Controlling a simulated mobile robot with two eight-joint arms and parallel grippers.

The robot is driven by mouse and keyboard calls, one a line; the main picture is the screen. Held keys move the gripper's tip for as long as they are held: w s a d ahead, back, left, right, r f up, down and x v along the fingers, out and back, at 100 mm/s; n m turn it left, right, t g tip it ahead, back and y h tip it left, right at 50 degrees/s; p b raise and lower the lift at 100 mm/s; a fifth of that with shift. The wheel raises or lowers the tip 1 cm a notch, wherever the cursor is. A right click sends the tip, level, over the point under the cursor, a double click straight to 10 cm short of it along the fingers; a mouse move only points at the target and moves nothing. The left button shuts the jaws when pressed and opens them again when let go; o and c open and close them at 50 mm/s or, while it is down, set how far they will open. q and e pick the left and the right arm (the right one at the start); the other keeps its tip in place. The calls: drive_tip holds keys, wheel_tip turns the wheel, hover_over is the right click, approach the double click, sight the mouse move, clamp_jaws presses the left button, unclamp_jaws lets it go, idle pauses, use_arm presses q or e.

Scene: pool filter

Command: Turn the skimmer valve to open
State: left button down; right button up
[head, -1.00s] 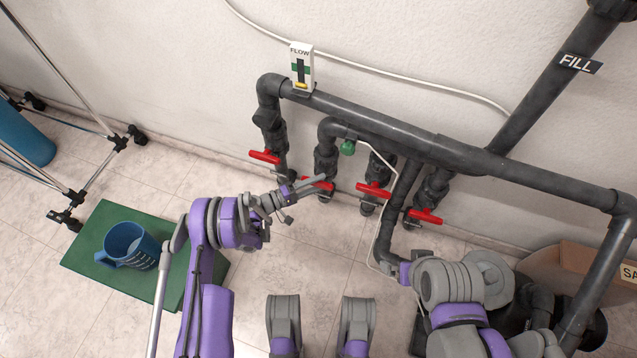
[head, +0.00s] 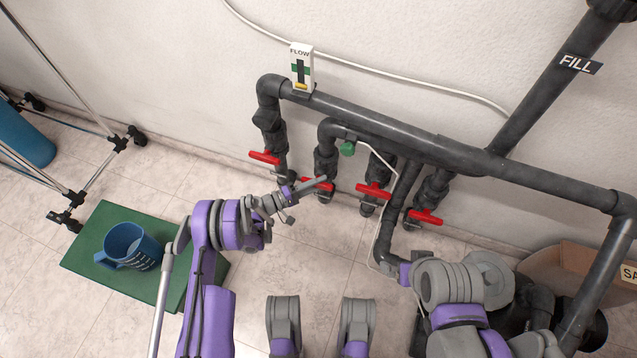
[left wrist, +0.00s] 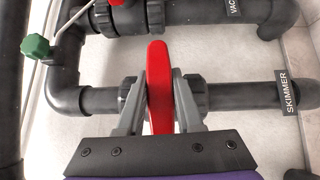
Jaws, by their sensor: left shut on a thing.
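The skimmer valve's red handle (left wrist: 160,88) stands between the two fingers of my left gripper (left wrist: 160,105) in the left wrist view. The gripper is shut on it. The pipe beside it carries a SKIMMER label (left wrist: 288,92). In the head view my left gripper (head: 314,186) reaches the second red handle from the left (head: 327,184), which is partly hidden by the fingers. The handle lies in line with the fingers in the left wrist view, across the pipe (left wrist: 232,97). My right arm is at the lower right of the head view; its fingertips are not visible.
Other red valve handles (head: 264,157) (head: 373,190) (head: 425,216) sit close on both sides. A green knob (head: 347,149) is above. A blue jug (head: 130,246) stands on a green mat (head: 88,262) at left. A cardboard box (head: 570,258) is at right.

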use_arm(q)
drive_tip(key=n+t+h, duration=0.1)
drive_tip(key=n+h, duration=0.1)
drive_tip(key=n, duration=0.1)
drive_tip(key=shift+t, duration=0.4)
drive_tip(key=c, duration=0.6)
unclamp_jaws()
drive_tip(key=shift+o, duration=0.2)
drive_tip(key=s+a, duration=0.6)
drive_tip(key=a, duration=0.5)
drive_tip(key=shift+s+a, duration=0.2)
drive_tip(key=shift+a, duration=0.1)
drive_tip(key=shift+f, duration=0.15)
